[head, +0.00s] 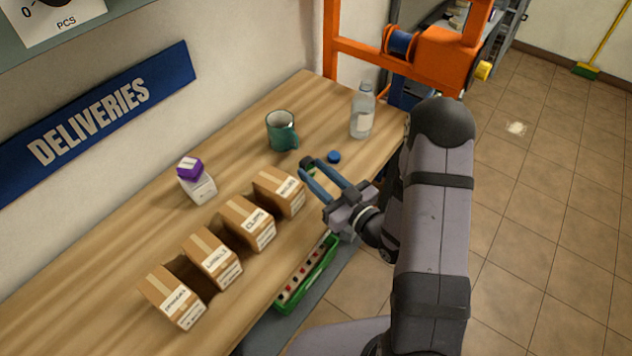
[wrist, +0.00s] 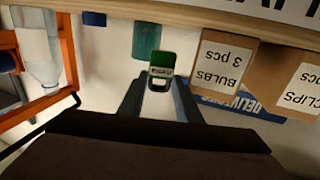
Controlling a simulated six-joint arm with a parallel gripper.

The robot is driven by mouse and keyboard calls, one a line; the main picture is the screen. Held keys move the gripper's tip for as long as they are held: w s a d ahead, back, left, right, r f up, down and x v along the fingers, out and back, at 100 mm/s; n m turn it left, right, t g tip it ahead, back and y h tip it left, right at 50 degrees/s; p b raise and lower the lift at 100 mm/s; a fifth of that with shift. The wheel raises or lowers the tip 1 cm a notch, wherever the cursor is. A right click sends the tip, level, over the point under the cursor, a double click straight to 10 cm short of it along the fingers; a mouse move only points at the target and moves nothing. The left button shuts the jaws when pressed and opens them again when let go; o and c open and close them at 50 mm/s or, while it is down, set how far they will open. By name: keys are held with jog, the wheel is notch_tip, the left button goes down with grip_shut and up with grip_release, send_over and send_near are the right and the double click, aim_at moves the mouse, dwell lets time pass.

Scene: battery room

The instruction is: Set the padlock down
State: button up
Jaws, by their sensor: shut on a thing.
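The padlock (wrist: 162,66) has a green body, a pale printed label and a dark shackle. It is between the fingertips of my gripper (wrist: 158,88) in the wrist view, with the shackle toward my wrist. In the head view my gripper (head: 314,169) is over the bench (head: 100,275), near its front edge, shut on the padlock (head: 308,167), which is small and partly hidden by the fingers there. I cannot tell whether the padlock touches the bench top.
A green mug (head: 281,131), a blue cap (head: 334,156) and a clear bottle (head: 362,112) stand beyond my gripper. Several labelled cardboard boxes (head: 279,194) line the bench to the left. A green tray (head: 325,260) sits below the front edge.

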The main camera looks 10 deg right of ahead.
jog(key=shift+f, duration=1.75)
jog(key=shift+f, duration=0.1)
jog(key=shift+f, duration=0.1)
jog(key=o, duration=1.1)
jog(key=b+v, duration=0.2)
jog(key=v, duration=0.3)
jog(key=shift+d+f, duration=0.15)
jog(key=shift+b+v, duration=0.45)
jog(key=shift+v, duration=0.6)
jog(key=shift+s, duration=0.1)
jog(key=shift+c, duration=1.1)
